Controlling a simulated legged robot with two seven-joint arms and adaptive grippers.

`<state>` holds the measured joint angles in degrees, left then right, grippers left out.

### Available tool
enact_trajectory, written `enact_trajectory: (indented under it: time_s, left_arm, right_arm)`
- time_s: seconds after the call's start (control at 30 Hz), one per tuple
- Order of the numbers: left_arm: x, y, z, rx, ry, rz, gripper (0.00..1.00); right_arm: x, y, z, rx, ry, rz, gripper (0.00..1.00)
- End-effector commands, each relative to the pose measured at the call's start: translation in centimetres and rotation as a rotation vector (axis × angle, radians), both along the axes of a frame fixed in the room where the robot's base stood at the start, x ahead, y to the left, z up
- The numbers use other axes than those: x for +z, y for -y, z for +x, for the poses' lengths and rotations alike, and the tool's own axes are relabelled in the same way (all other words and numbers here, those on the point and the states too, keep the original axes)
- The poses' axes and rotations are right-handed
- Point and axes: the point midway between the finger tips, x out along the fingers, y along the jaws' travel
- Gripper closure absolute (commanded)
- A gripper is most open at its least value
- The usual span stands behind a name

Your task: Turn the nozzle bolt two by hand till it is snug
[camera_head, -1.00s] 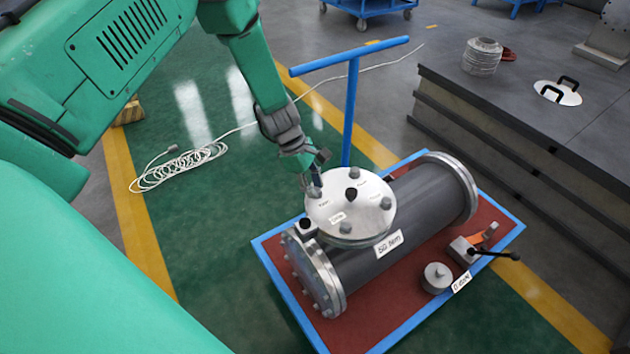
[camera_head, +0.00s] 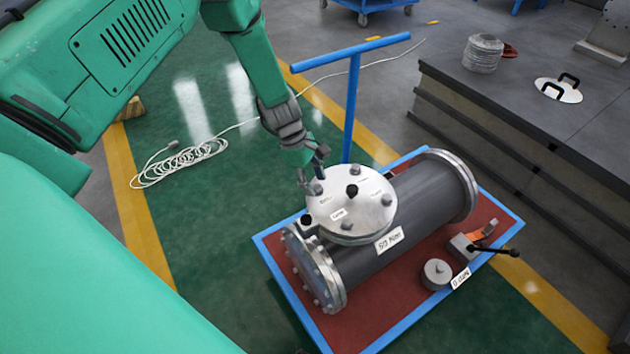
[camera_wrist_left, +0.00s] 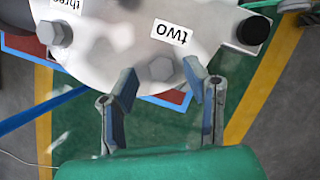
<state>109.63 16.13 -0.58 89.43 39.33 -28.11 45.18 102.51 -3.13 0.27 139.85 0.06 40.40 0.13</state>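The round metal nozzle cover (camera_head: 362,215) lies on top of the grey shell (camera_head: 415,205), with hex bolts around its rim. Nozzle bolt two (camera_head: 316,189) is at the cover's left edge; in the left wrist view the bolt (camera_wrist_left: 162,68) is beside the label "two" (camera_wrist_left: 170,32). My left gripper (camera_head: 313,170) is just above this bolt. In the left wrist view its blue-padded fingers (camera_wrist_left: 160,82) are apart, with the bolt head beyond and between the tips. I see no clear contact. My right gripper is not in view.
The shell rests on a red-topped cart with a blue rim (camera_head: 290,300) and a blue handle (camera_head: 350,105). A grey round part (camera_head: 436,274) and a black-handled tool (camera_head: 470,247) lie at right. Coiled white cable (camera_head: 185,162) is on the floor. A dark bench (camera_head: 530,110) stands right.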

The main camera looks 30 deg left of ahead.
Motion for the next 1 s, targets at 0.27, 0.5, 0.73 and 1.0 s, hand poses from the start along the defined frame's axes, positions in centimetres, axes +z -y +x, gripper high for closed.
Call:
enact_trajectory:
  time_s: [0.27,0.5,0.73,1.0]
  left_arm:
    - [1.2,-0.4,0.0,0.000,0.000,-0.002,0.59]
    - [5.8,-2.4,-0.2,0.000,0.002,-0.001,0.59]
    - [9.5,-4.1,-0.4,-0.001,0.001,-0.001,0.59]
    - [10.9,-4.7,-0.5,0.001,-0.002,-0.002,0.59]
  right_arm:
    - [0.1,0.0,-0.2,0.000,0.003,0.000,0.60]
    - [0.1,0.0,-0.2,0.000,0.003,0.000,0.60]
    - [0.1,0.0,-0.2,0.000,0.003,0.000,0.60]
    - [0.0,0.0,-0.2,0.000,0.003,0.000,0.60]
